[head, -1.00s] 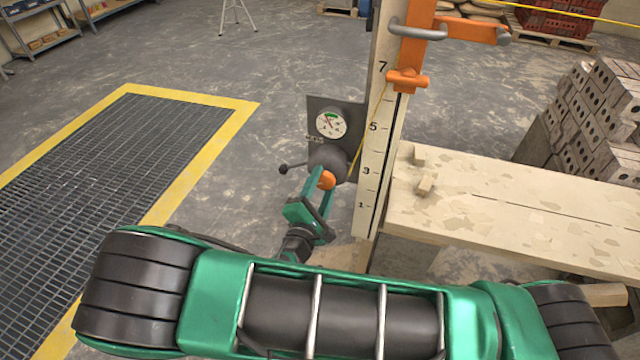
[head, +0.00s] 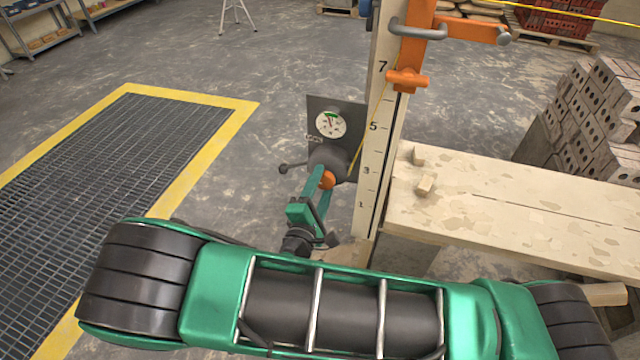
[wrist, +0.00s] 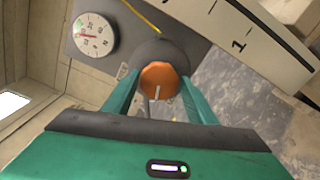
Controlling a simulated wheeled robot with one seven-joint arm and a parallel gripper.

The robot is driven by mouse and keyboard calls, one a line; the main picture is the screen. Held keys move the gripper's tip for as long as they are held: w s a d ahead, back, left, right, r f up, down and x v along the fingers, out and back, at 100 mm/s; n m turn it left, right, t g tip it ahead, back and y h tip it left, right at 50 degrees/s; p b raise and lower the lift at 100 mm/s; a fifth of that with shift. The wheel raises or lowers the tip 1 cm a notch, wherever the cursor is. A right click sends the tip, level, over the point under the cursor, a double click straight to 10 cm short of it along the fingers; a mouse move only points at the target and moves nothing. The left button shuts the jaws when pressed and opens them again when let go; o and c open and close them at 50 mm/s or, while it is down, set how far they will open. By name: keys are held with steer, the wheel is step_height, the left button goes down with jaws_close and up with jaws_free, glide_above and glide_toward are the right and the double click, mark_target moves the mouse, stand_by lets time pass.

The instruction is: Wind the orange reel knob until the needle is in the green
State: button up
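The orange reel knob (head: 327,181) sits on the front of a dark grey reel drum (head: 338,160) low on the mast. It shows large in the wrist view (wrist: 160,80), with a pale mark on its face. My gripper (wrist: 161,84) has one finger on each side of the knob and appears closed on it. The round white gauge (head: 331,123) is above the drum, with a green arc (head: 330,114) at its top. Its red needle points up and slightly left, close to the green; whether it is inside is too small to tell. The gauge also shows in the wrist view (wrist: 94,38).
A plank table (head: 520,215) with small blocks is at right. Floor at left has a yellow-edged grate (head: 95,150).

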steer(key=shift+o, duration=0.9)
steer(key=v, duration=1)
steer(key=shift+s, duration=0.3)
steer(key=shift+a, duration=0.1)
steer(key=w+d+n, duration=0.1)
steer(key=w+n, duration=0.2)
steer(key=n, duration=0.1)
steer(key=w+d+n, duration=0.1)
steer(key=w+n, duration=0.2)
steer(key=n, duration=0.1)
steer(key=w+d+n, duration=0.1)
steer(key=w+n, duration=0.2)
steer(key=n, duration=0.1)
steer(key=shift+w+d+r+n, duration=0.1)
steer(key=shift+r+n, duration=0.15)
steer(key=shift+n, duration=0.15)
stand_by(0.4)
steer(key=c, duration=1)
